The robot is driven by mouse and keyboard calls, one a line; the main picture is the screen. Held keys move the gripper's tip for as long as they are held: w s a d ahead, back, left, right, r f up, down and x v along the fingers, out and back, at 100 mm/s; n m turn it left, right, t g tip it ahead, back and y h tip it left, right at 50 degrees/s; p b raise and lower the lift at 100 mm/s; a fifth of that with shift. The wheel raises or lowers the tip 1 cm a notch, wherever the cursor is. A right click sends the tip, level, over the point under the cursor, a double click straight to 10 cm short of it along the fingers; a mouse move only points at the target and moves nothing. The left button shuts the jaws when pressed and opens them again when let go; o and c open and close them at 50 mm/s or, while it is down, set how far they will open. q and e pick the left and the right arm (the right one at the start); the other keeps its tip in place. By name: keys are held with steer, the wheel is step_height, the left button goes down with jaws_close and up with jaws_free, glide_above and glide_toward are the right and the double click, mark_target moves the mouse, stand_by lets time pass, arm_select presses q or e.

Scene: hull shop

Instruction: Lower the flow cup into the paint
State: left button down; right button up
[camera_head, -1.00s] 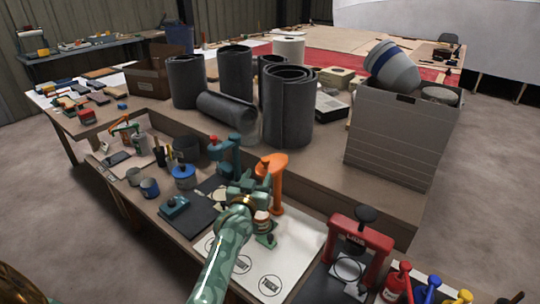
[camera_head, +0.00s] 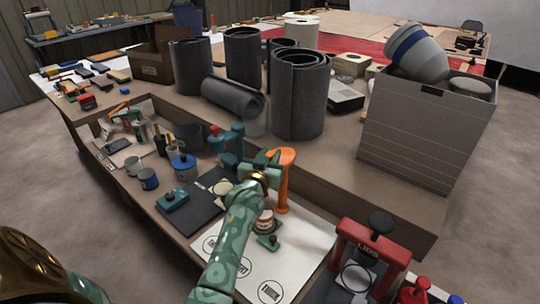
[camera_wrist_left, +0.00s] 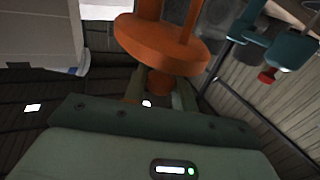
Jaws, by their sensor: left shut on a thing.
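An orange stand (camera_head: 283,190) with a round-topped column stands on the lower bench. My left gripper (camera_head: 268,164) is at the upper part of this stand, in front of its column. In the left wrist view the left gripper (camera_wrist_left: 160,88) is shut on a small orange knob (camera_wrist_left: 160,80), with a broad orange disc (camera_wrist_left: 165,45) close beyond it. A small tin with a red and white label (camera_head: 266,221) stands below the gripper, partly hidden by my forearm. I cannot make out the flow cup or the paint surface. My right gripper is out of view.
A teal stand (camera_head: 229,145) is just left of the orange one. A red press (camera_head: 368,256) stands to the right. A white printed sheet (camera_head: 300,247) lies in front. The grey crate (camera_head: 425,125) and dark rolls (camera_head: 298,95) stand on the higher bench behind.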

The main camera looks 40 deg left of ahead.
arm_select(q)
steer(key=shift+f, duration=0.45)
step_height(320, 180, down, 11)
steer(key=b, duration=0.4)
steer(key=shift+r, duration=0.2)
steer(key=shift+s, duration=0.1)
steer(key=c, duration=1.2)
jaws_free()
steer(key=shift+f, duration=0.1)
